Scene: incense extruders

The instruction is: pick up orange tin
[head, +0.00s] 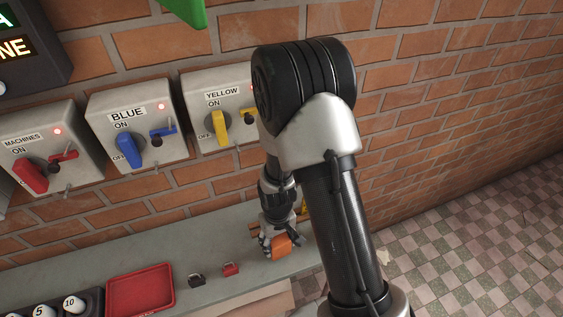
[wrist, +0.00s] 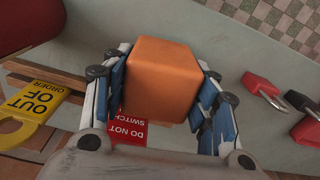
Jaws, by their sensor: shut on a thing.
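The orange tin (wrist: 162,78) is a box-shaped block with rounded edges. In the wrist view it sits between the two blue-padded fingers of my gripper (wrist: 165,95), which are shut on it. In the head view the orange tin (head: 283,246) shows at the end of my arm, over the grey shelf (head: 215,245) below the wall switches. My gripper (head: 276,240) is partly hidden there by my own arm. I cannot tell whether the tin touches the shelf.
A red padlock (head: 231,269) and a black padlock (head: 196,280) lie on the shelf left of my gripper. A red tray (head: 140,291) is further left. A yellow "OUT OF ORDER" tag (wrist: 33,102) and a red "DO NOT SWITCH" tag (wrist: 130,130) lie close by. The brick wall (head: 440,120) stands behind.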

